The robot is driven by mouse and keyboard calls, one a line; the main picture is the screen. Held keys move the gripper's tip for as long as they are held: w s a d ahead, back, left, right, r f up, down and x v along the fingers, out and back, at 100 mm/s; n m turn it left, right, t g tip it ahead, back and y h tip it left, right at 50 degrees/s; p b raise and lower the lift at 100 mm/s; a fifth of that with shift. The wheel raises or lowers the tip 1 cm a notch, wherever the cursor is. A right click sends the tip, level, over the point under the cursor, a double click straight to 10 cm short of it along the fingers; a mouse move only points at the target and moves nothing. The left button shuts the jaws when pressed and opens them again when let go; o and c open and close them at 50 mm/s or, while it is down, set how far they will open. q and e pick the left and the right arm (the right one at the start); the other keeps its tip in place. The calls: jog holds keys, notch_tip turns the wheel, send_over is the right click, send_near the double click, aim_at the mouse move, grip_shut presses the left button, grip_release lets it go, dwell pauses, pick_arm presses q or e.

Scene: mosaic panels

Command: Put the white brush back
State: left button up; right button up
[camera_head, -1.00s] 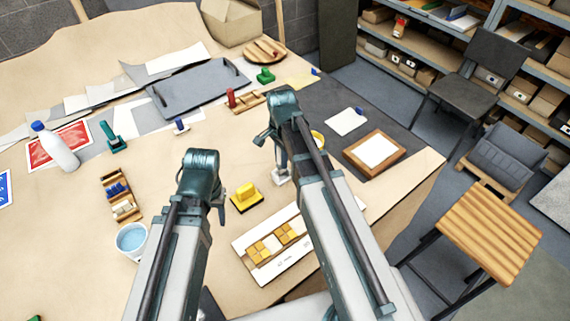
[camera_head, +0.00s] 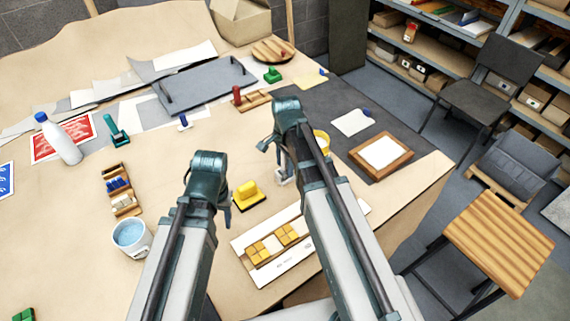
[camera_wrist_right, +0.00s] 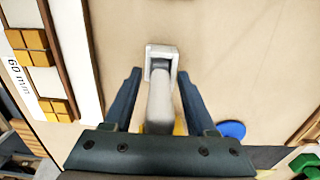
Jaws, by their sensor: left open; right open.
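The white brush (camera_wrist_right: 160,95) is in the right wrist view, with its pale handle pointing toward the camera and its squarish head on the table. In the head view, only part of the white brush (camera_head: 282,181) shows below my right gripper. My right gripper (camera_wrist_right: 160,76) is open, with one finger on each side of the handle and gaps showing on both sides. In the head view, my right gripper (camera_head: 274,153) is above the table, left of the yellow cup. My left gripper (camera_head: 224,202) is open and empty, left of the yellow brush (camera_head: 247,195).
A mosaic panel (camera_head: 290,268) with yellow tiles lies in front of my right gripper. A yellow cup (camera_head: 321,141) is partly behind my right arm. A wooden rack (camera_head: 116,174) and a water bucket (camera_head: 117,249) stand at left. A framed board (camera_head: 407,163) lies at right.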

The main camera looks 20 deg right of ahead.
pick_arm(q)
jog(key=shift+r, duration=0.1)
pick_arm(e)
jog(key=shift+r, duration=0.15)
notch_tip(320, 180, up, 12)
jog(key=p, duration=1.2)
jog(key=shift+r, duration=0.1)
jog(key=shift+s+a, duration=0.15)
jog(key=shift+s, duration=0.05)
pick_arm(q)
notch_tip(320, 180, up, 12)
pick_arm(e)
jog(key=s+a+n+h, duration=0.1)
jog(key=s+a+n, duration=0.9)
jog(key=s+n, duration=0.4)
jog(key=n, duration=0.3)
jog(key=shift+n, duration=0.4)
pick_arm(q)
notch_tip(320, 180, down, 8)
jog(key=b, duration=0.7)
jog(key=shift+r, duration=0.2)
pick_arm(e)
notch_tip(320, 180, down, 8)
jog(key=shift+r, duration=0.15)
